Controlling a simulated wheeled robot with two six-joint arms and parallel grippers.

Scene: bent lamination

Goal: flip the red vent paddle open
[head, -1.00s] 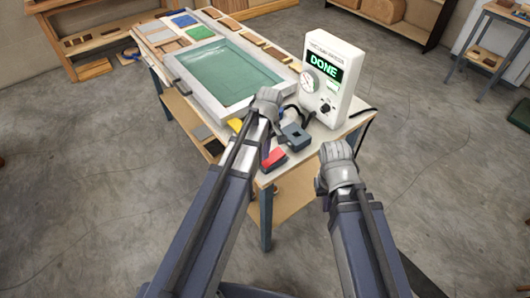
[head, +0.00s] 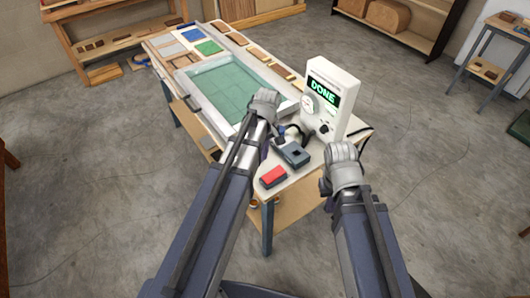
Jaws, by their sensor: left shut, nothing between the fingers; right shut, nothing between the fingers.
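The red paddle (head: 273,176) sits on a dark base at the near corner of the worktable, just right of my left forearm. I cannot tell its exact tilt. My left gripper (head: 265,97) is shut and empty; in the picture it overlaps the right edge of the pale-framed press with a green sheet (head: 225,88). Its arm crosses in front of the table's near left part. My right gripper (head: 342,152) is shut and empty, right of the table's near edge and apart from the paddle. A white control box (head: 328,95) shows DONE in green.
A dark grey block (head: 294,154) lies behind the paddle, with dark hoses beside the control box. Coloured sheets and wood strips (head: 208,47) lie at the table's far end. Shelves stand at the back; the concrete floor (head: 440,210) at right is clear.

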